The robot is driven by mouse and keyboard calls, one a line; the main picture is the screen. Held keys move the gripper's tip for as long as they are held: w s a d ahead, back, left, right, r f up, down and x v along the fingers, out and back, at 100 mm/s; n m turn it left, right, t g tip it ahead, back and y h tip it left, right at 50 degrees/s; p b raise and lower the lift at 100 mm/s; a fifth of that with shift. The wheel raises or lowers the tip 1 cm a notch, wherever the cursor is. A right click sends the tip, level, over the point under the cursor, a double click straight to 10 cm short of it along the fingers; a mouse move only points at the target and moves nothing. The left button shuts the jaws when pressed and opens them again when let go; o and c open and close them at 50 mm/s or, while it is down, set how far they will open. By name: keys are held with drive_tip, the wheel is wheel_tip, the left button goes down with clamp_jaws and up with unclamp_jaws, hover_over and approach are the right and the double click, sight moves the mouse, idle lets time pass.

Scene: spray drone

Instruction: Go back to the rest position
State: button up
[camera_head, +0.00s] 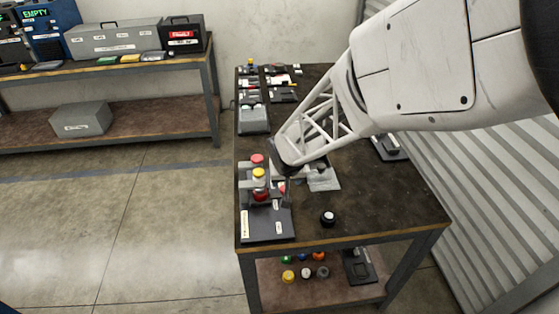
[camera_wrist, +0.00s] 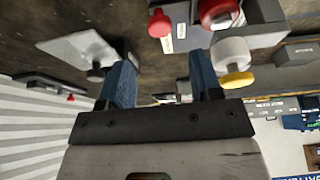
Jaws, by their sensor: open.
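My gripper (camera_wrist: 162,88) shows in the wrist view with its two blue fingers apart and nothing between them. In the head view my white arm reaches in from the upper right, and its end is low over the front left of the dark table (camera_head: 390,205). The gripper is next to a rack of bottles, one with a yellow cap (camera_head: 259,173) and one with a red cap (camera_head: 257,159). In the wrist view the yellow cap (camera_wrist: 237,80) and a red knob (camera_wrist: 160,24) lie close to the right finger. Whether the fingers touch anything is unclear.
A black round cap (camera_head: 328,218) stands on the table's front. Small parts and trays line the back left. A shelf below holds coloured caps (camera_head: 288,275). A second bench (camera_head: 150,67) stands left; corrugated panels (camera_head: 480,200) are right.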

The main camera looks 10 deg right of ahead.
drive_tip(key=shift+s+r, duration=0.1)
drive_tip(key=shift+r, duration=0.15)
drive_tip(key=s+d+r, duration=0.5)
drive_tip(key=s+r, duration=0.5)
drive_tip(key=r, duration=0.3)
drive_tip(key=s+d+r+g, duration=0.1)
drive_tip(key=s+r, duration=0.3)
drive_tip(key=s, duration=0.4)
drive_tip(key=s+d+r+g, duration=0.1)
drive_tip(key=s+r, duration=0.3)
drive_tip(key=s, duration=0.4)
drive_tip(key=shift+s+d+r, duration=0.3)
drive_tip(key=shift+s+d, duration=0.1)
drive_tip(key=shift+d, duration=0.4)
